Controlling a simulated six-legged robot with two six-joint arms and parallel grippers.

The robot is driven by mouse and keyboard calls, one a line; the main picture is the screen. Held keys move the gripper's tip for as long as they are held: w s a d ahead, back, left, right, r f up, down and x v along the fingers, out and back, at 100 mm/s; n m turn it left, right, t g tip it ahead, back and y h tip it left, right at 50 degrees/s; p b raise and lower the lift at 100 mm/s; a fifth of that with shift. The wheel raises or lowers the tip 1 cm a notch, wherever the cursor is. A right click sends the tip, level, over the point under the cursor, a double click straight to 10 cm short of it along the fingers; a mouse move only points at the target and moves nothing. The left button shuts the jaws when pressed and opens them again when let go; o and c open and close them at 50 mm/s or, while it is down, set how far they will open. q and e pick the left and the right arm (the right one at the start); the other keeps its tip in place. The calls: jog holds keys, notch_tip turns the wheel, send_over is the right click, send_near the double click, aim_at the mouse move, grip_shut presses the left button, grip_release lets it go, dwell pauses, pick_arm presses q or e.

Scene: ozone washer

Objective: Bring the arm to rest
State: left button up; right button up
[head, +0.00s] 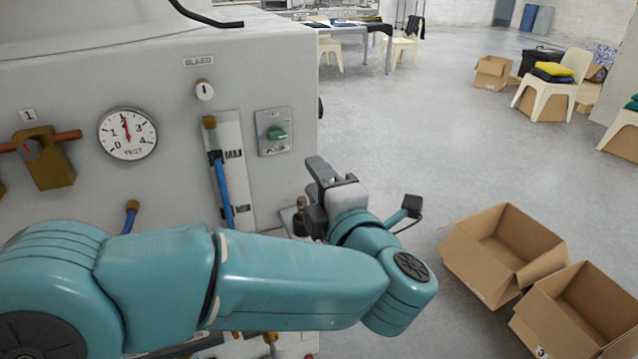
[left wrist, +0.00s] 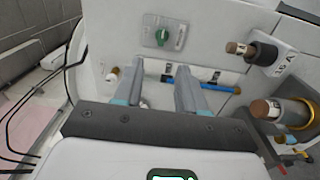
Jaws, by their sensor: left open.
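My left arm (head: 300,285) comes in from the left and reaches across the front of the grey washer panel (head: 170,85). My left gripper (head: 322,172) is near the panel's right edge, below and right of the green switch (head: 277,132). In the left wrist view the two fingers (left wrist: 162,75) are apart with nothing between them, pointing towards the panel. The green switch (left wrist: 180,38) and a blue tube (left wrist: 207,83) lie beyond the fingertips there. My right gripper is not in view.
The panel carries a dial gauge (head: 127,134), a brass valve (head: 45,157) and a blue tube (head: 223,190). Open cardboard boxes (head: 503,252) stand on the floor at right. Chairs and a table (head: 360,35) are farther back. The middle floor is clear.

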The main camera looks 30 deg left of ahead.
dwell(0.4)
pick_arm(q)
jog(key=w+d+f+m+h+p, duration=0.1)
jog(key=w+d+f+m+h, duration=0.15)
jog(key=f+m, duration=0.4)
jog(key=w+d+f+m+t+h+p, duration=0.1)
jog(key=w+f+m+h, duration=0.25)
jog(key=f, duration=0.65)
jog(key=w+d+f+m+h+p, duration=0.1)
jog(key=w+f+m+h, duration=0.1)
jog(key=f+m+h, duration=0.35)
jog(key=s+d+f+m+g+h+p, duration=0.15)
jog(key=s+f+m+g, duration=0.25)
jog(key=s+f, duration=0.55)
jog(key=s+d+f+m+g+h, duration=0.4)
jog(key=s+f, duration=0.3)
jog(key=f, duration=0.6)
jog(key=s+f+m+g, duration=0.2)
jog(key=s+f+g, duration=0.1)
jog(key=s, duration=0.7)
jog(key=shift+s+g+h+p, duration=0.2)
jog(key=shift+g+h+p, duration=0.15)
jog(key=shift+g, duration=0.45)
